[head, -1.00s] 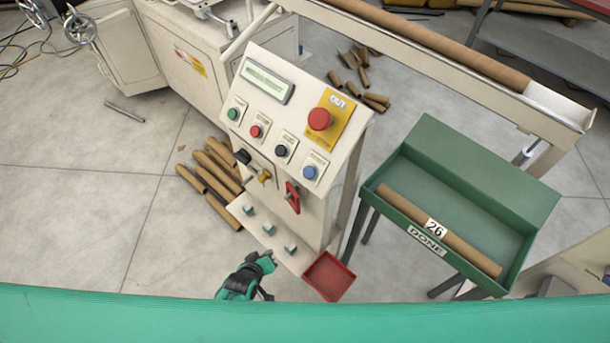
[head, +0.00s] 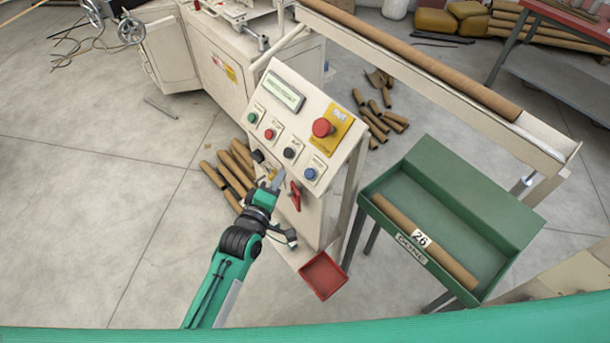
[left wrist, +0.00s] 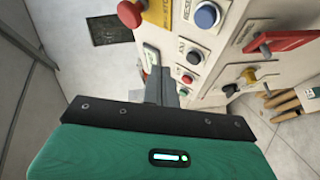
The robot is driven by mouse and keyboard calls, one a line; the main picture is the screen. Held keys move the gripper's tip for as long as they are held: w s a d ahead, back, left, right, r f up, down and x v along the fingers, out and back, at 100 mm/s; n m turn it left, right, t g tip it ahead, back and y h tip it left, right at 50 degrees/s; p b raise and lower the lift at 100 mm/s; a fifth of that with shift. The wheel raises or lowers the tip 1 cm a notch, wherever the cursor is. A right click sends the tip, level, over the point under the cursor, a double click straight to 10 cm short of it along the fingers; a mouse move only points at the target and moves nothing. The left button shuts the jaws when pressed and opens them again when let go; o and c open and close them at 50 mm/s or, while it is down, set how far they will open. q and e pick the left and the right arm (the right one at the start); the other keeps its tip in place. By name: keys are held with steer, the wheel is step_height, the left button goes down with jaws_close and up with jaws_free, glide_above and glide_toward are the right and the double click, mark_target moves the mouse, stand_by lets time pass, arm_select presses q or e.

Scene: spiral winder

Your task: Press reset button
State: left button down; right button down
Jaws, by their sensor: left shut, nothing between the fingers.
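The control panel (head: 299,118) has a green button (head: 252,118), a red button (head: 269,134), a black button (head: 289,152) and a blue button (head: 311,174). The blue button also shows in the left wrist view (left wrist: 207,15), with the black button (left wrist: 194,57) and the red one (left wrist: 187,79). My left gripper (head: 279,178) is shut and empty, its fingertips in front of the panel, below the black button and left of the blue one. Contact with the panel cannot be told. My right gripper is not in view.
A large red mushroom button (head: 322,127) sits on a yellow plate. A red handle (head: 295,196) juts out below the buttons. A red tray (head: 323,276) is at the panel's foot. The green bin (head: 440,177) with a cardboard tube (head: 400,222) stands at right.

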mark_target(309, 174)
arm_select(q)
steer(key=shift+w+d+f+b, duration=0.65)
steer(key=shift+d+f+b, duration=0.25)
steer(key=shift+b, duration=0.2)
steer(key=shift+w+d+f+b, duration=0.7)
steer(key=shift+d+f+b, duration=0.2)
steer(key=shift+b, duration=0.15)
steer(key=shift+w+d+f+b, duration=0.65)
steer(key=shift+d+f+b, duration=0.2)
steer(key=shift+b, duration=0.25)
steer(key=shift+d, duration=0.1)
steer(key=shift+w+d+f, duration=0.2)
steer(key=shift+f, duration=0.05)
stand_by(0.4)
